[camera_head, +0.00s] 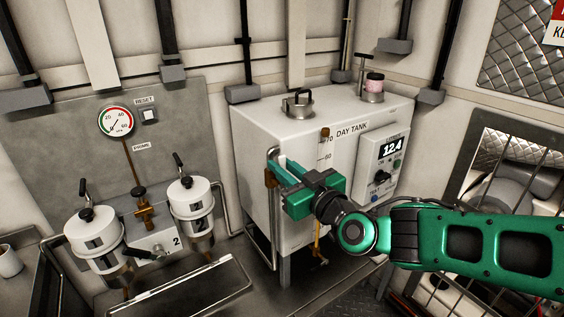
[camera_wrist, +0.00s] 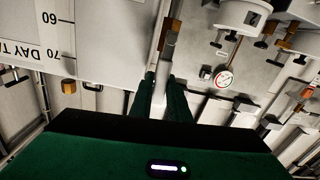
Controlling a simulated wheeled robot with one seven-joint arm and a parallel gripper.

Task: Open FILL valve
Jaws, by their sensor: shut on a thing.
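The white day tank (camera_head: 290,140) stands in the middle of the head view, with a metal pipe (camera_head: 274,225) running down its left side. A brown valve part (camera_head: 270,178) sits on this pipe near the tank's upper left edge. I take it for the FILL valve, but no FILL label is readable. It also shows in the wrist view (camera_wrist: 169,45), just beyond my fingertips. My gripper (camera_head: 277,164) reaches in from the right, and its green fingers (camera_wrist: 164,80) are closed at the valve. The fingers hide the exact grip and part of the valve.
Two white filter housings (camera_head: 95,238) (camera_head: 190,198) stand left of the tank, with a round gauge (camera_head: 116,122) above. A shallow metal tray (camera_head: 190,290) lies in front of the filters.

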